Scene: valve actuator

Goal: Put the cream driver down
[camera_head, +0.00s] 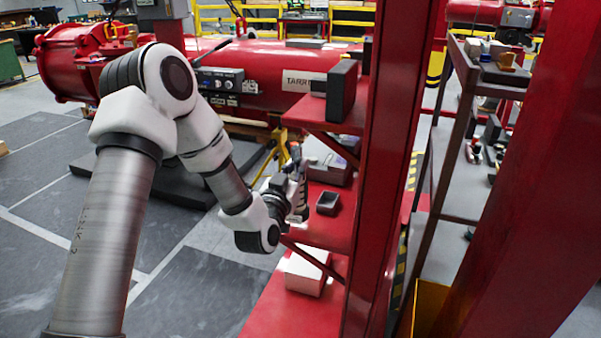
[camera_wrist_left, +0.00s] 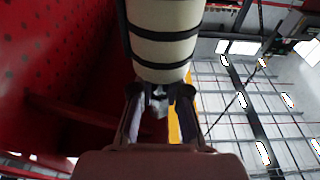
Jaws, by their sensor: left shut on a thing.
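The cream driver (camera_wrist_left: 165,35) fills the top middle of the left wrist view, a cream cylinder with black bands. My left gripper (camera_wrist_left: 160,95) is shut on it, one finger on each side. In the head view my left arm reaches in from the left, and my left gripper (camera_head: 297,190) is beside the red shelf rack (camera_head: 320,233). The driver is small and hard to make out there, partly hidden by the gripper. I cannot tell whether it touches the shelf. My right gripper is not in view.
A small black bin (camera_head: 328,203) sits on the middle red shelf, right of my gripper. A grey device (camera_head: 330,165) stands behind it. A white box (camera_head: 305,272) is lower down. A red upright (camera_head: 385,150) stands close on the right. A red valve actuator (camera_head: 260,70) is behind.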

